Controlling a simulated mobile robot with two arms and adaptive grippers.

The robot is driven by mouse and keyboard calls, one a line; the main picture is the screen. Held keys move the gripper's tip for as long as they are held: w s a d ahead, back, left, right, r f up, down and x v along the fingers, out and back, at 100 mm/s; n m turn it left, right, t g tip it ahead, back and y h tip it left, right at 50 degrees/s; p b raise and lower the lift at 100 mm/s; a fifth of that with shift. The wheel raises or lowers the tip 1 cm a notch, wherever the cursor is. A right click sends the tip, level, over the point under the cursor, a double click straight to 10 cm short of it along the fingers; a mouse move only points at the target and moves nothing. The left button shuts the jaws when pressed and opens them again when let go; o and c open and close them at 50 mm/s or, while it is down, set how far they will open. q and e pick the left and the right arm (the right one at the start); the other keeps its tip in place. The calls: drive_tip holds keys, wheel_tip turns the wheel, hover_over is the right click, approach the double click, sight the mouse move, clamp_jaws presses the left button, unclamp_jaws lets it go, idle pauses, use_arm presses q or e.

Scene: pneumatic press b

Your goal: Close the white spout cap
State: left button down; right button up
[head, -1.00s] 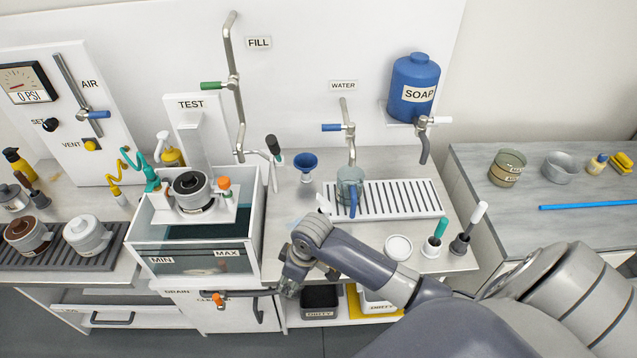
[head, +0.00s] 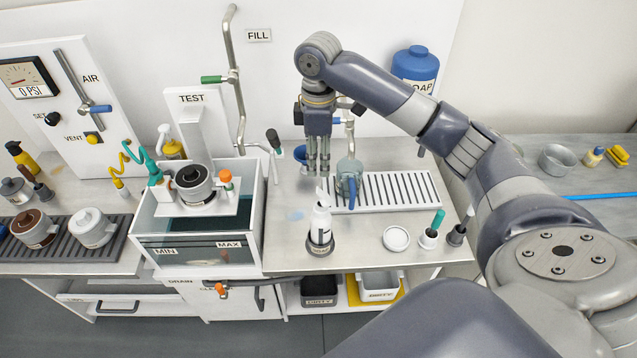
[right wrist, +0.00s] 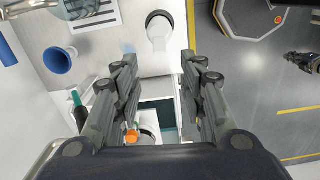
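The white spout cap (head: 322,192) tops a white bottle (head: 320,225), which stands upright on a dark base near the counter's front edge. The cap looks raised and tilted, but it is small. My right gripper (head: 318,170) points down just above and behind the cap, apparently apart from it. In the right wrist view its fingers (right wrist: 160,70) are spread with nothing between them; the bottle (right wrist: 158,38) shows beyond, near the top. A dark gripper-like part at the right edge of that view (right wrist: 300,62) appears to be my left gripper, too small to read.
A water-filled test tank (head: 250,235) is left of the bottle. The counter beside the bottle is clear.

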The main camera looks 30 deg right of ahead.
sight(319, 190)
wheel_tip(319, 190, down, 9)
drive_tip(key=p, duration=0.2)
drive_tip(key=shift+r+p, duration=0.2)
drive_tip(key=shift+p, duration=0.1)
drive_tip(key=shift+f, duration=0.5)
clamp_jaws()
